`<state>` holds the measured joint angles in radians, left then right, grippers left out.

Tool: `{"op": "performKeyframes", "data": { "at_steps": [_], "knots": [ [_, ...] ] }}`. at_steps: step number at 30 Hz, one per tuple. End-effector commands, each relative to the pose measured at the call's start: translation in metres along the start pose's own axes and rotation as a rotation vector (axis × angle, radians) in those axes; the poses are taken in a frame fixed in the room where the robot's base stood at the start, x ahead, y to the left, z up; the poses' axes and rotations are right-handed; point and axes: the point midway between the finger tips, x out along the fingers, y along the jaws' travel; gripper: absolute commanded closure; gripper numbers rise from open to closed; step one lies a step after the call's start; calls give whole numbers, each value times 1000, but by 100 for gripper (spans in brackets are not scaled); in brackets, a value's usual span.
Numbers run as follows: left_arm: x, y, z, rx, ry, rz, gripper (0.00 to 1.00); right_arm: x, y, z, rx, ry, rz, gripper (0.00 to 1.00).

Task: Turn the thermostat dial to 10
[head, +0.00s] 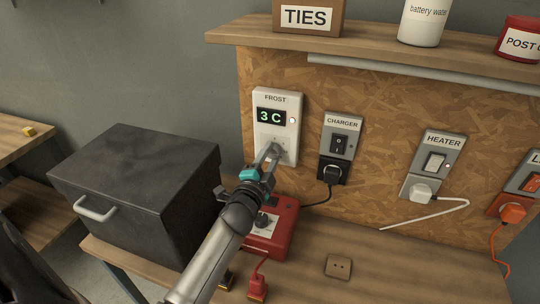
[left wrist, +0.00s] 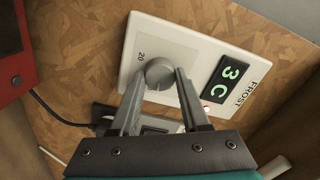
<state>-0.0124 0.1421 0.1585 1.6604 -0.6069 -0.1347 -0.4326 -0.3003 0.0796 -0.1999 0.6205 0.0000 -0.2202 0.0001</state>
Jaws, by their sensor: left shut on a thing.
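The white thermostat panel (head: 288,104) labelled FROST is mounted on the chipboard wall, and its display (head: 271,116) reads 3 C. A small light beside the display glows. My left gripper (head: 273,150) reaches up to the lower part of the panel and hides most of the dial there. In the left wrist view the round grey dial (left wrist: 159,73) sits between the fingertips of my left gripper (left wrist: 157,78), which is shut on it. The number 20 shows on the panel near the dial. My right gripper is not in view.
Right of the thermostat are the CHARGER switch (head: 341,132) with a black plug and the HEATER switch (head: 438,155) with a white plug. A red box (head: 283,217) stands below my gripper. A dark chest (head: 140,180) is at left. A shelf (head: 375,57) overhangs above.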

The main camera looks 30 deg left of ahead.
Motion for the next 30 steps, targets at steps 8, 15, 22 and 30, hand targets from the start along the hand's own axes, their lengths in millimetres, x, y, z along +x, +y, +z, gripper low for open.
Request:
{"op": "performKeyframes", "data": {
  "at_steps": [8, 15, 22, 30],
  "knots": [
    [0, 0, 0, 189, 1, -1, 100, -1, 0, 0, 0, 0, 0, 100],
    [0, 0, 0, 277, 2, -1, 100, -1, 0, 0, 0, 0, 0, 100],
    [0, 0, 0, 306, 1, -1, 100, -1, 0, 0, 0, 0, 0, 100],
    [0, 0, 0, 307, 1, -1, 100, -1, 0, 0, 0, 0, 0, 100]
  ]
}}
